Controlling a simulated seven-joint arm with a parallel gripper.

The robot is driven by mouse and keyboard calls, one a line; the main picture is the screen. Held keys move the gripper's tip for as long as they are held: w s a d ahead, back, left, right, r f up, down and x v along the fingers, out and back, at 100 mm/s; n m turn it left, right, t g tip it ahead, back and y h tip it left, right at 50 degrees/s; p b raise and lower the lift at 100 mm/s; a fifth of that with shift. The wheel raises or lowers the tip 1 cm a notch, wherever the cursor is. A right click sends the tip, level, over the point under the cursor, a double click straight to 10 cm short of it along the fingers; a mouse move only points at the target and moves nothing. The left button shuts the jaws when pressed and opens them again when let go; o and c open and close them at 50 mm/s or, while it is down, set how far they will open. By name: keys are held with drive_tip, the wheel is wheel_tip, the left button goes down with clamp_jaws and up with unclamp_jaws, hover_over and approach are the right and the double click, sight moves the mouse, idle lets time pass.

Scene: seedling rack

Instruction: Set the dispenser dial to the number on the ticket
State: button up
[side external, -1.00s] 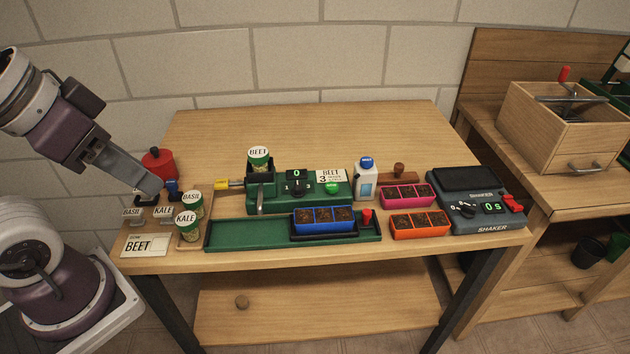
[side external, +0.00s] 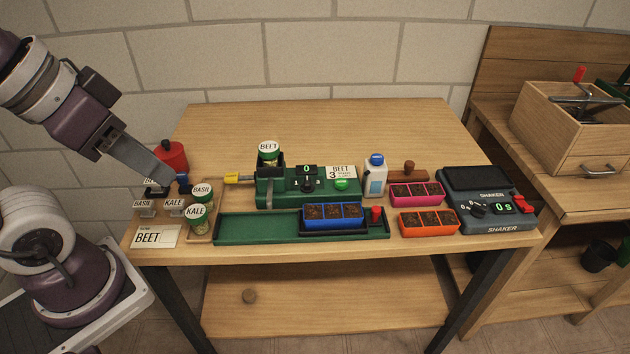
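The green dispenser (side external: 272,200) stands mid-table. Its black dial (side external: 308,185) is on the front face, below a small display (side external: 306,169) that reads 0. The dial's exact pointing is too small to tell. The ticket (side external: 341,172) on the dispenser's right reads BEET and 3. A jar labelled BEET (side external: 268,152) sits on the dispenser's top left.
BASIL and KALE jars (side external: 198,217) stand between my gripper and the dispenser. A yellow-ended handle (side external: 233,177) sticks out left of the dispenser. A green tray (side external: 250,228) with a blue seedling pot (side external: 333,222) lies in front. The table's back is clear.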

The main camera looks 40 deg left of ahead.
drive_tip(key=w+r+n+g, duration=0.1)
drive_tip(key=w+n+g, duration=0.15)
drive_tip(key=w, duration=0.85)
drive_tip(key=n+g, duration=0.3)
drive_tip(key=n, duration=0.3)
hover_over(308, 184)
drive_tip(key=f, duration=1.5)
drive_tip(key=shift+s+f, duration=0.25)
drive_tip(key=shift+n, duration=0.25)
drive_tip(key=f, duration=0.7)
drive_tip(key=shift+w+a+f, duration=0.1)
drive_tip(key=shift+w+f, duration=0.05)
drive_tip(key=shift+w, duration=0.1)
drive_tip(key=shift+f, duration=0.6)
clamp_jaws()
